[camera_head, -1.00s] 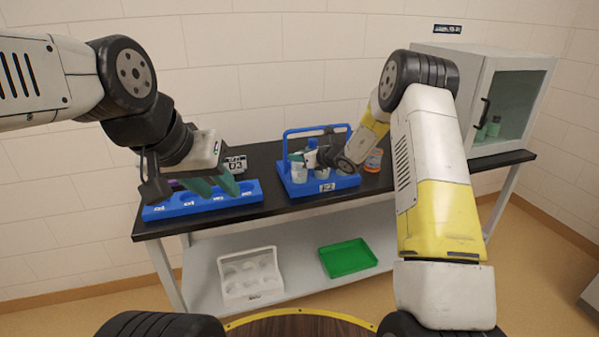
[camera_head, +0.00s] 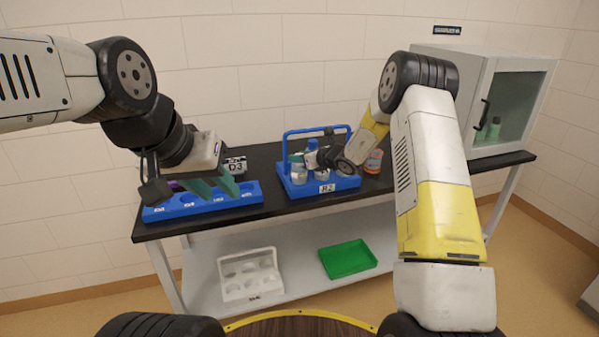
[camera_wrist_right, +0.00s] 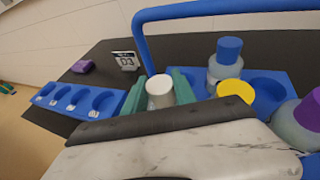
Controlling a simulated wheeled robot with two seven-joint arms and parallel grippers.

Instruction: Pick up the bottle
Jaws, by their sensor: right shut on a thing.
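My right gripper (camera_wrist_right: 160,95) is shut on a white-capped bottle (camera_wrist_right: 160,88), its green fingers on either side of the cap in the right wrist view. The bottle is at the left end of the blue carrier (camera_head: 347,183) labelled R2. The bottle's lower part is hidden in the right wrist view. A blue-capped bottle (camera_wrist_right: 228,58), a yellow-capped one (camera_wrist_right: 236,91) and a purple-capped one (camera_wrist_right: 300,120) are beside it. My left gripper (camera_head: 208,186) is over the blue rack on the left, its green fingers apart; nothing shows clearly between them.
The blue rack (camera_head: 250,195) with round holes lies at the table's left. A D3 sign (camera_head: 236,165) stands behind it. The carrier's handle (camera_wrist_right: 140,40) arches over the bottles. A glass-doored cabinet (camera_head: 495,100) stands at right. A green tray (camera_head: 348,259) and white carrier (camera_head: 250,275) sit below.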

